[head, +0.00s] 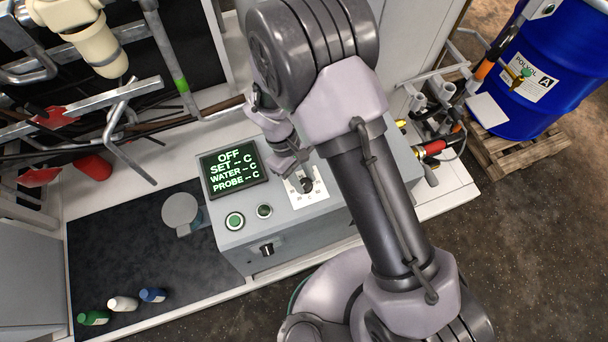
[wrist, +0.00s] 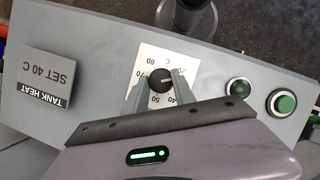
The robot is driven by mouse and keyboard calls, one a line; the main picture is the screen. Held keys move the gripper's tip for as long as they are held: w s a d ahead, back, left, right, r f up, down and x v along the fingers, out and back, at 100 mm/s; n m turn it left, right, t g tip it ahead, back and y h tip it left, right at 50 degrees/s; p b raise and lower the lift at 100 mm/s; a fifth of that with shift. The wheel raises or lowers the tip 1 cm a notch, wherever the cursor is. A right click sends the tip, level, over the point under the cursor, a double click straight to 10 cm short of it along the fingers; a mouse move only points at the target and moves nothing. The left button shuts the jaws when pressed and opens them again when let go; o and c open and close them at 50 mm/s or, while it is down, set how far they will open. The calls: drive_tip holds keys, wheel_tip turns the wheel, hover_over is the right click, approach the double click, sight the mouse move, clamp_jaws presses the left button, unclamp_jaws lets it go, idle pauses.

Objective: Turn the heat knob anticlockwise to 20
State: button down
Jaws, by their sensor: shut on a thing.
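The heat knob (wrist: 161,79) is small, round and black, on a white dial plate (wrist: 185,62) with numbers around it. In the wrist view the dial appears upside down. A pale mark on the knob points to the picture's right, seemingly between 20 and 40; the exact reading is too small to tell. My gripper (wrist: 160,88) is shut on the knob, one finger on each side. In the head view my gripper (head: 292,163) reaches the dial plate (head: 313,197) from above, and the arm partly covers the box.
The screen (head: 232,171) reads OFF, with dashes for SET, WATER and PROBE. A sign (wrist: 55,80) reads TANK HEAT SET 40 C. A green button (head: 234,221) and a round dark-centred one (head: 264,211) sit near the dial. A blue drum (head: 565,75) stands on a pallet.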

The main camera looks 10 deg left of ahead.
drive_tip(key=shift+n+t+p, duration=0.35)
drive_tip(key=shift+n+t, duration=0.25)
drive_tip(key=shift+n, duration=0.9)
drive_tip(key=shift+s+h, duration=0.1)
drive_tip(key=shift+h, duration=0.2)
drive_tip(key=c, duration=1)
unclamp_jaws()
drive_tip(key=shift+c, duration=0.2)
drive_tip(key=p+v, duration=0.4)
drive_tip(key=v, duration=1.3)
drive_tip(key=shift+r, duration=0.2)
